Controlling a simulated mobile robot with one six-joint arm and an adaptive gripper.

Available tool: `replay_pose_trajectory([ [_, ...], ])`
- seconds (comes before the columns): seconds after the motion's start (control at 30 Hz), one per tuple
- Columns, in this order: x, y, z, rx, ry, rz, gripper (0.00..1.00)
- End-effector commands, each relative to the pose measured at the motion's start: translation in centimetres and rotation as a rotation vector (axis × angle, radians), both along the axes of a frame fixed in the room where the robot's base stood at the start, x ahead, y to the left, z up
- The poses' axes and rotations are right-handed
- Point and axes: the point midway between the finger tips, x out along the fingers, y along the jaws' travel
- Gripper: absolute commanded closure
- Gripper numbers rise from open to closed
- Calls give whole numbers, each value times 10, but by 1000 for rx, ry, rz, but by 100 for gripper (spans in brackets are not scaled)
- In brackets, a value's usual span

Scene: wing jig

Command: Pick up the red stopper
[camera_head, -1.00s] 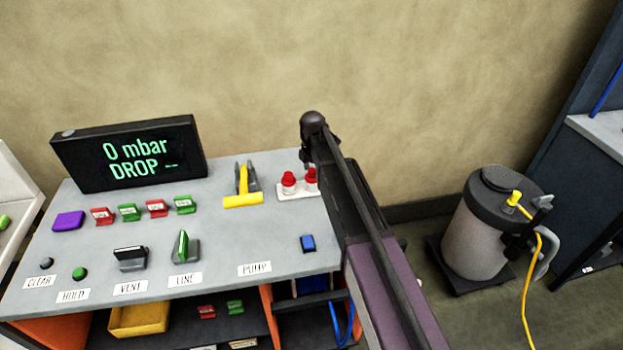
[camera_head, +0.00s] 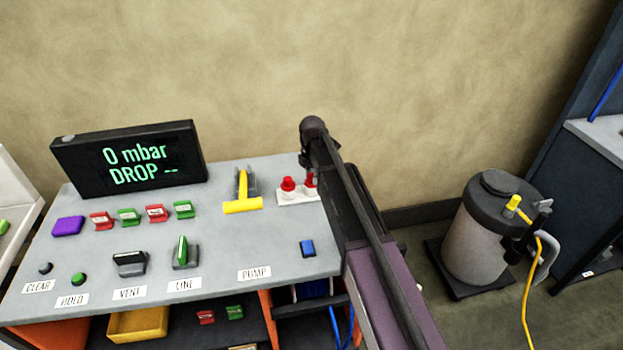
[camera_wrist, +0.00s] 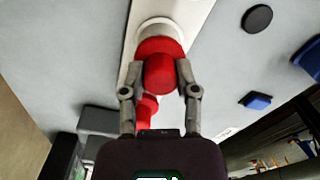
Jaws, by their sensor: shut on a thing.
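Two red stoppers sit in a white holder (camera_head: 299,199) at the back right of the grey console. The left red stopper (camera_head: 288,184) is in plain view. The right red stopper (camera_head: 309,181) is partly hidden by my arm. In the wrist view, my gripper (camera_wrist: 160,75) is shut on a red stopper (camera_wrist: 158,68), one finger on each side. A white collar shows around the stopper's far end, over the white holder strip. The other red stopper (camera_wrist: 147,108) shows partly behind, between the fingers. I cannot tell whether the held stopper is clear of the holder.
A yellow T-handle (camera_head: 243,203) stands just left of the holder. A blue button (camera_head: 307,248) lies in front. A black display (camera_head: 130,158) reads "0 mbar DROP --". A grey canister (camera_head: 482,235) stands on the floor to the right. The wall is close behind the console.

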Motion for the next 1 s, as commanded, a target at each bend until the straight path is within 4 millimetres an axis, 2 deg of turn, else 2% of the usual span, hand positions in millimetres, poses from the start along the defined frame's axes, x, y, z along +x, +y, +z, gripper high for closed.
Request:
replay_pose_trajectory([
  [0.27, 0, 0, 11, 0, 0, 0, 100],
  [0.6, 0, 0, 41, 0, 0, 1, 100],
  [0.7, -29, 4, 38, 0, 0, 3, 100],
  [1.0, -97, 20, 44, 0, 0, 3, 100],
])
